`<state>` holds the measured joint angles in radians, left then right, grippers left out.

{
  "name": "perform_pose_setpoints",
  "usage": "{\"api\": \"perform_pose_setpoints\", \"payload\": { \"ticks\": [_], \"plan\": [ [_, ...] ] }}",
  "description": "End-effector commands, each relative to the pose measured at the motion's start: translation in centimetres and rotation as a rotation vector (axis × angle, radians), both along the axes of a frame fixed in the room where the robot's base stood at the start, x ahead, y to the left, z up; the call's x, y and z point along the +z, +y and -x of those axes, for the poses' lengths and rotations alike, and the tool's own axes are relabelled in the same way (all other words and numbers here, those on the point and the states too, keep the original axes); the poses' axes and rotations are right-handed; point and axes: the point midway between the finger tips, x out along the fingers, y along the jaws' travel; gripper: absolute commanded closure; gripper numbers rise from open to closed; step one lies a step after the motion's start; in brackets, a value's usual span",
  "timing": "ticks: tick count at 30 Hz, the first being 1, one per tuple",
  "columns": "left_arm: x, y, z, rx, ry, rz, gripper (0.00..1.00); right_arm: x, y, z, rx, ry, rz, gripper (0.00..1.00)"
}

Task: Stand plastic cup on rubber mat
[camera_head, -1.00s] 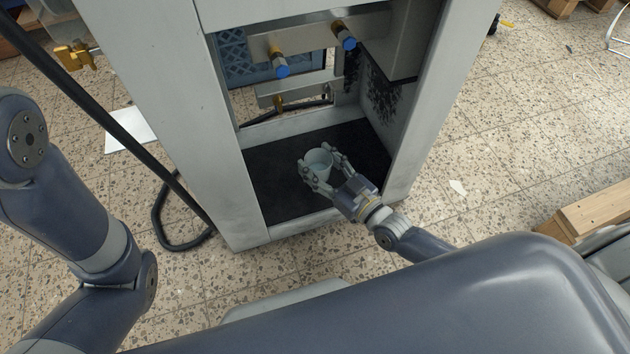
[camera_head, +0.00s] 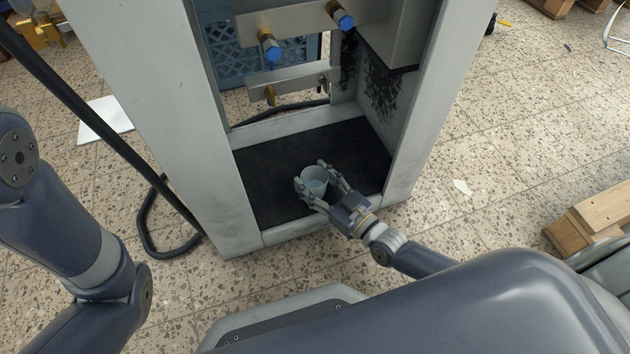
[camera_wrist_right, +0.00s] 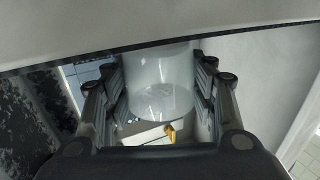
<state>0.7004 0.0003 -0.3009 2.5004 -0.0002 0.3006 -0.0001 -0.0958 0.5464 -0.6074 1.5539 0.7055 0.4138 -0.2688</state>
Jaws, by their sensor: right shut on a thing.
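The pale translucent plastic cup (camera_head: 315,180) is upright with its open rim up, over the front part of the black rubber mat (camera_head: 268,165). The mat covers the floor of the grey machine frame. My right gripper (camera_head: 311,174) is shut on the cup, with one finger on each side. In the right wrist view the clear cup (camera_wrist_right: 160,82) sits between the gripper's fingers (camera_wrist_right: 160,95). Its base is hidden by the fingers in the head view, so I cannot tell whether it touches the mat. My left arm shows at the left, but its gripper is out of view.
Grey posts (camera_head: 165,120) flank the opening, and a low front sill (camera_head: 295,230) borders the mat. Blue-capped fittings (camera_head: 270,48) hang on bars above. A black cable (camera_head: 150,225) lies at the left. The mat's left part is free. Wooden pallets (camera_head: 590,218) lie at the right.

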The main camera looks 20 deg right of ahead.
Motion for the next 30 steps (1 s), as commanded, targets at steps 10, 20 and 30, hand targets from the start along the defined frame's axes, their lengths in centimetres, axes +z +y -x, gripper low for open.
{"api": "perform_pose_setpoints", "payload": {
  "ticks": [10,20,30],
  "plan": [
    [-0.2,0.0,0.0,0.000,0.000,0.000,0.72,-0.3,0.0,0.0,0.000,0.000,0.001,0.28],
    [0.3,0.0,0.0,0.000,0.001,0.000,0.72,0.2,0.0,0.1,0.000,0.001,0.000,0.28],
    [3.8,0.0,0.0,0.001,0.001,0.000,0.72,0.4,-2.8,6.1,0.002,0.006,0.004,0.28]
  ]
}}
